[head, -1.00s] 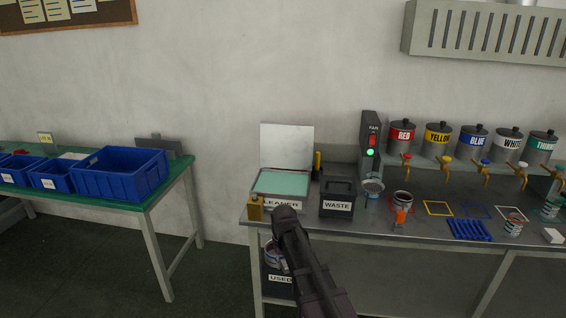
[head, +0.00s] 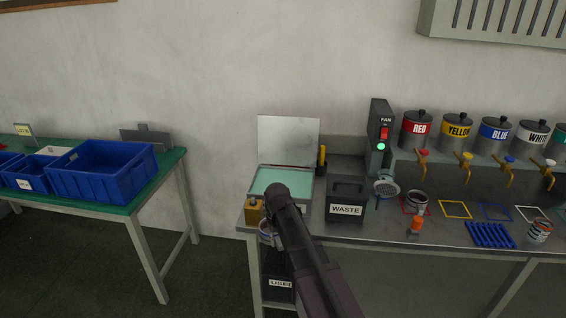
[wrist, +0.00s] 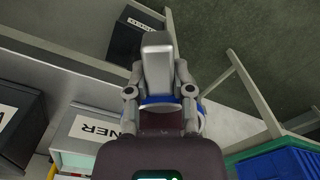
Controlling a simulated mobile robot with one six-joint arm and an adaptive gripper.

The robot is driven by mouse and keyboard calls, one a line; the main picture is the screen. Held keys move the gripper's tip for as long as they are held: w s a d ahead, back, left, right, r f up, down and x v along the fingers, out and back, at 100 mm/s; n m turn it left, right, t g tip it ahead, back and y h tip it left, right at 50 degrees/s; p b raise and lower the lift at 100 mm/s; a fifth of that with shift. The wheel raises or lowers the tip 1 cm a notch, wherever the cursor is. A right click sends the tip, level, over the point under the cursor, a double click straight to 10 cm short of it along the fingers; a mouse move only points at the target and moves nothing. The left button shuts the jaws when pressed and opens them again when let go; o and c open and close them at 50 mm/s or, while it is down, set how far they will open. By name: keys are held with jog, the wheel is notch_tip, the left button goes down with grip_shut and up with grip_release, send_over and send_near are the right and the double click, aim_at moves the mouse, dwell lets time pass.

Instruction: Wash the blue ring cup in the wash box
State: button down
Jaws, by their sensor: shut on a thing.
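The blue ring cup (wrist: 157,101) shows a blue band and a pale side between my gripper's fingers in the wrist view. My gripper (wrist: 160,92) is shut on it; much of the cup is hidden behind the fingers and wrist. In the head view part of the cup (head: 265,232) shows beside my arm, at the bench's front left edge. The wash box (head: 282,182), with its lid up and pale green liquid inside, stands just behind. Its label (wrist: 92,127), partly visible in the wrist view, ends in "NER".
A used bin (head: 280,284) is below. A fan unit (head: 379,140) shows a green light. A green table with blue crates (head: 103,172) is left, across a floor gap.

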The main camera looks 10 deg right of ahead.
jog(key=shift+w+d, duration=0.1)
jog(key=shift+w, duration=0.45)
jog(key=shift+r, duration=0.1)
